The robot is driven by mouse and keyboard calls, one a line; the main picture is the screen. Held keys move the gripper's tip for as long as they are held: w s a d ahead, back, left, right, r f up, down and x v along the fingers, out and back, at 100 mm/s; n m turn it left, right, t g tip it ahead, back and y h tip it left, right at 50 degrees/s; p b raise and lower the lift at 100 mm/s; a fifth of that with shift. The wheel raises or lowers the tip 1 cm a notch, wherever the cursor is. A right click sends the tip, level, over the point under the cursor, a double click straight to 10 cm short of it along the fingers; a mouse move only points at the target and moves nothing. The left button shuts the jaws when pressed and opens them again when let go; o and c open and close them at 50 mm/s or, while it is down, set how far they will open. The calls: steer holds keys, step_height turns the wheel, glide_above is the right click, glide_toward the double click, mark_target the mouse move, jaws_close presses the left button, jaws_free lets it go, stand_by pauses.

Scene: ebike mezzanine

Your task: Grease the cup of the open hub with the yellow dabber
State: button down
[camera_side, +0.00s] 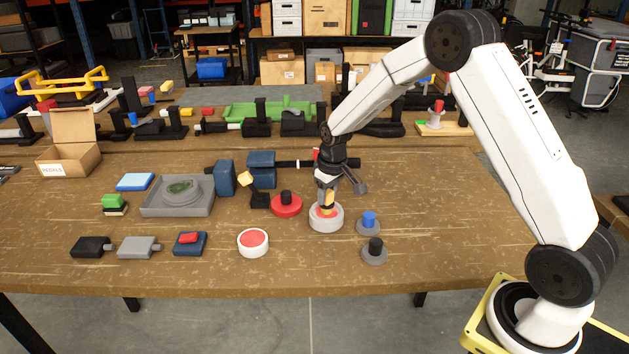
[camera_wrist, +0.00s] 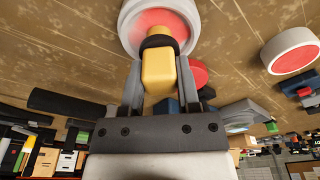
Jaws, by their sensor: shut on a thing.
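My gripper (camera_side: 327,184) is shut on the yellow dabber (camera_wrist: 158,72), which points down and has a dark collar at its lower end. The dabber (camera_side: 328,198) stands over a round light-grey cup (camera_side: 326,223) with a red inside. Its lower end is at or inside the cup's mouth; I cannot tell whether it touches the red surface. The cup (camera_wrist: 127,28) also shows at the top of the wrist view. A second, white round pot with a red top (camera_side: 253,242) stands to the left, apart from the gripper. I cannot tell for certain which is the hub.
A red disc with a black knob (camera_side: 286,204) is close left of the cup. Discs with a blue knob (camera_side: 368,222) and a black knob (camera_side: 375,250) are to its right. A grey tray (camera_side: 150,210) and blue clamp blocks (camera_side: 262,168) stand further left. The front right is bare.

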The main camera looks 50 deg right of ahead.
steer(key=shift+r, duration=3.45)
steer(key=shift+s+a+f, duration=0.15)
steer(key=shift+s+a, duration=0.15)
steer(key=shift+a, duration=0.1)
steer(key=s+a+f, duration=0.3)
steer(key=s+a, duration=0.5)
steer(key=s, duration=0.1)
steer(key=shift+s+a, duration=0.15)
steer(key=shift+a, duration=0.05)
steer(key=w+d+r, duration=0.1)
steer(key=w+d, duration=0.2)
steer(key=w+d+r, duration=0.1)
steer(key=w+d, duration=0.2)
steer(key=w+d+r, duration=0.1)
steer(key=w+d, duration=0.2)
steer(key=w, duration=0.1)
steer(key=shift+d+r, duration=0.1)
steer(key=shift+f, duration=3.15)
